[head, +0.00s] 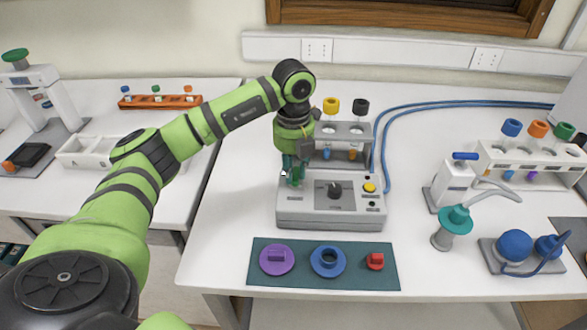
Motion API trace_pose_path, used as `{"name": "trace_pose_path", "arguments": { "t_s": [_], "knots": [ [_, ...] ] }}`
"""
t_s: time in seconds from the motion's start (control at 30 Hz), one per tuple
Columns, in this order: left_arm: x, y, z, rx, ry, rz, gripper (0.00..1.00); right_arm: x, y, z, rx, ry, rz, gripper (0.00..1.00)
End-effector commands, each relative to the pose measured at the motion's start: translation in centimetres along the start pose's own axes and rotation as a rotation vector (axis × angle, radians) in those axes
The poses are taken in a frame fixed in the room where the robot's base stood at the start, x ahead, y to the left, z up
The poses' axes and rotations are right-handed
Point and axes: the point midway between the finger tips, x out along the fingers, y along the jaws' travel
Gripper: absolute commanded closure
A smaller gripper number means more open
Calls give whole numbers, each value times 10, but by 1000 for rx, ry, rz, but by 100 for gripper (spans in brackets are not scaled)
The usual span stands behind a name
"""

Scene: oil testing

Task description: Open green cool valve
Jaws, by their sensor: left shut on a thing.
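My left gripper (293,176) points down at the back left corner of the grey control box (330,217). It is shut on a small green part there, which looks like the green cool valve. The fingers hide most of this part, so its angle cannot be told. The box top also has a black dial (334,190) in the middle and a yellow knob (369,187) on the right. My right gripper is not in view.
A grey rack (352,130) with yellow and black caps stands just behind the box. A dark green mat (300,283) with purple, blue and red pieces lies in front. A teal-topped fitting (455,220) and blue hoses (440,104) are to the right.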

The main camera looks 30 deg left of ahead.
Motion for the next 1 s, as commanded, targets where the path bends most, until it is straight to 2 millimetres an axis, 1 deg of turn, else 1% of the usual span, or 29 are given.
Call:
{"name": "trace_pose_path", "arguments": {
  "t_s": [0.2, 0.57, 0.6, 0.63, 0.67, 1.0],
  "knots": [
    [1, 0, 0, -31, 1, 1, 100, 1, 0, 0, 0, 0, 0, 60],
    [0, 0, 0, -35, 1, 1, 100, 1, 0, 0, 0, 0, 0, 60],
    [0, 0, 0, -35, 1, 1, 67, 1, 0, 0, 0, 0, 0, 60],
    [0, 0, 0, -35, 1, 1, 55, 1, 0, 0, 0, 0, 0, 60],
    [0, 0, 0, -35, 1, 1, 51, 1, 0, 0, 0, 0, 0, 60],
    [-1, 0, 0, -33, 0, 0, 51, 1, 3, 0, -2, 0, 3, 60]
  ]
}}
